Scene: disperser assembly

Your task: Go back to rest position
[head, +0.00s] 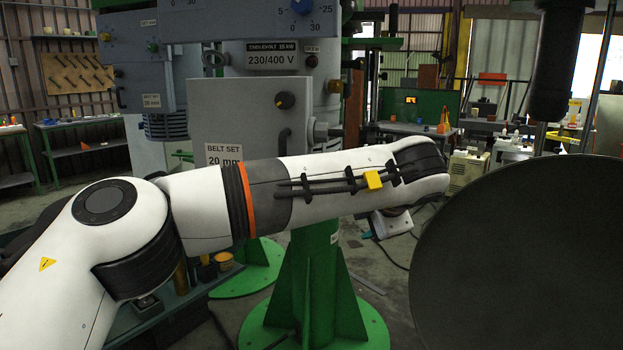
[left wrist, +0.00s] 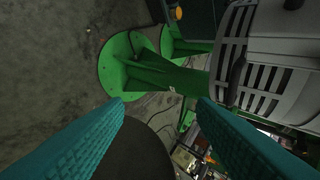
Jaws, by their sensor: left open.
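My left arm reaches across the head view from the left. Its wrist end stands in front of a grey machine on a green column (head: 315,270). My left gripper (left wrist: 160,102) shows its two teal fingers spread wide in the left wrist view, with nothing held between them. My right gripper is in neither view.
A large dark round surface (head: 525,260) fills the lower right of the head view, under a black cylinder (head: 558,60). Grey machine housings (head: 235,115) stand close behind my left arm. Benches (head: 85,130) line the far left. Bare floor shows at left (left wrist: 50,60).

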